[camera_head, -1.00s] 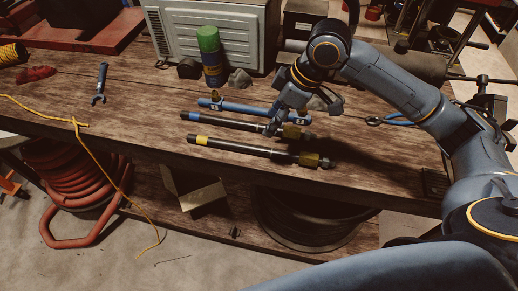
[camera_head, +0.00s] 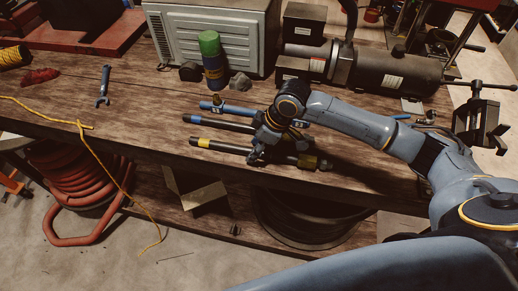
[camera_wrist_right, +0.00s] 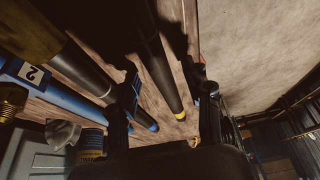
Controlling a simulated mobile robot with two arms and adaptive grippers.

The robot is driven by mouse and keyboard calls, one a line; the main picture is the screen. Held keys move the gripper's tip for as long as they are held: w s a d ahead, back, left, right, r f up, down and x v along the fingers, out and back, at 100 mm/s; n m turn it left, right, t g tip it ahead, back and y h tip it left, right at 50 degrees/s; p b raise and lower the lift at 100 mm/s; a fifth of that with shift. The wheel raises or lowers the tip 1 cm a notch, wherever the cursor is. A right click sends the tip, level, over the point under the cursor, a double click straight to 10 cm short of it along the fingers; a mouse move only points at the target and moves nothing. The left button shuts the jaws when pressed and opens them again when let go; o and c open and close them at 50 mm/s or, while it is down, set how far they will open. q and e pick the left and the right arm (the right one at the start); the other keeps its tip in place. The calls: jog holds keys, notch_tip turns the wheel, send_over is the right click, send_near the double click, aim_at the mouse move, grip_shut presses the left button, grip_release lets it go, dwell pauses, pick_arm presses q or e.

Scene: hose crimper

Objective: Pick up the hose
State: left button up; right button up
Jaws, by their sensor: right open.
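Three hoses lie side by side on the workbench. The front one is a black hose with a yellow band (camera_head: 225,148) and a brass fitting at its right end. Behind it is a black hose with a blue band (camera_head: 215,122), and farthest back a blue hose (camera_head: 231,109), partly hidden by my arm. My right gripper (camera_head: 256,157) is open over the middle of the yellow-banded hose. In the right wrist view the yellow-banded hose (camera_wrist_right: 158,68) runs between the open fingers (camera_wrist_right: 165,85); contact cannot be told. My left gripper is not in view.
A green-topped can (camera_head: 212,60) and a grey machine (camera_head: 205,38) stand behind the hoses. A large dark cylinder machine (camera_head: 395,75) is at the back right. A blue wrench (camera_head: 103,86) and yellow cord (camera_head: 95,155) lie left. The bench's front left is mostly clear.

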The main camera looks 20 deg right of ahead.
jog(key=shift+a+f, duration=0.1)
jog(key=shift+f, duration=0.25)
grip_shut()
jog(key=shift+w+r, duration=0.1)
jog(key=shift+r+b, duration=0.4)
jog(key=shift+r, duration=0.1)
jog(key=r, duration=0.1)
jog(key=r+b, duration=0.1)
jog(key=shift+a+r, duration=0.2)
jog(key=shift+r, duration=0.1)
jog(key=s+a+r+b, duration=0.2)
jog(key=s+a+r, duration=0.6)
jog(key=s, duration=0.4)
jog(key=m+t+h+b, duration=0.2)
jog(key=m+h, duration=0.2)
jog(key=m, duration=0.7)
send_near(247, 149)
jog(key=d, duration=0.1)
jog(key=s+d+r, duration=0.1)
jog(key=d, duration=0.1)
jog(key=s+d+r, duration=0.1)
jog(key=d, duration=0.1)
